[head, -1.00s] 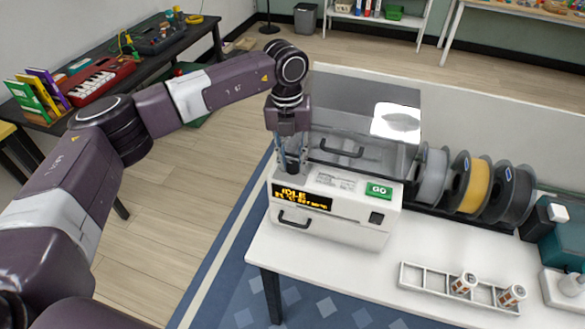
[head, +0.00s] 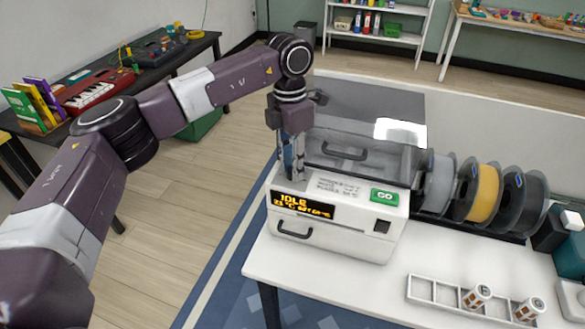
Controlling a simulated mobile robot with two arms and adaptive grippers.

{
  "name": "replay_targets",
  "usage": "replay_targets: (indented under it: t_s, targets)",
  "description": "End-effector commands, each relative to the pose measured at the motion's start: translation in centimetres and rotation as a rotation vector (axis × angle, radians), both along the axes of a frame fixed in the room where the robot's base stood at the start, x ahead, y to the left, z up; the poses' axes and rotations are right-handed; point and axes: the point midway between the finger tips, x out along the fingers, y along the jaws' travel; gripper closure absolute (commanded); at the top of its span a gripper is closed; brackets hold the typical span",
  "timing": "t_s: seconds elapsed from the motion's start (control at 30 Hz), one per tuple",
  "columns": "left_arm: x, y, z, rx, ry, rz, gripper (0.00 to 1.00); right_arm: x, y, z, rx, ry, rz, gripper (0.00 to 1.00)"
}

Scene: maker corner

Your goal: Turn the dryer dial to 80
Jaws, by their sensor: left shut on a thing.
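The dryer (head: 345,243) is a white box on the white table, with a lit display (head: 304,206) on its front. The display reads IDLE on top; its second line is too small to read surely. A green GO button (head: 384,196) sits right of a printed label on the sloped panel. My left gripper (head: 292,174) points down at the left end of this panel, its fingers shut on the dial. The dial is hidden by the fingers, so its pointer and setting cannot be read. My right gripper is out of view.
A white rack (head: 436,292) with two small patterned cylinders lies at the front right. Clear tabletop separates it from the dryer.

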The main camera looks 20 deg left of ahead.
Motion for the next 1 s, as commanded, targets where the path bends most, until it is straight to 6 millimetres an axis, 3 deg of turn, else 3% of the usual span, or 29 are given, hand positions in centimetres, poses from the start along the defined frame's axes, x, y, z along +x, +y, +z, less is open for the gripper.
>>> replay_targets:
  t_s: [0.4,0.9,0.93,1.0]
  targets:
    - [0.13,0.02,0.16,0.001,-0.004,-0.165,1.00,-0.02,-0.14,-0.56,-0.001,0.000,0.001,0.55]
    - [0.16,0.04,0.21,0.000,-0.004,-0.182,1.00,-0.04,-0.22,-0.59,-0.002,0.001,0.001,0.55]
    - [0.16,0.04,0.21,0.000,-0.004,-0.182,0.75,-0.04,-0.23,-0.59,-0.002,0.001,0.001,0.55]
    - [0.15,0.04,0.19,0.000,-0.004,-0.182,0.69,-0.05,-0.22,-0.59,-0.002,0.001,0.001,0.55]
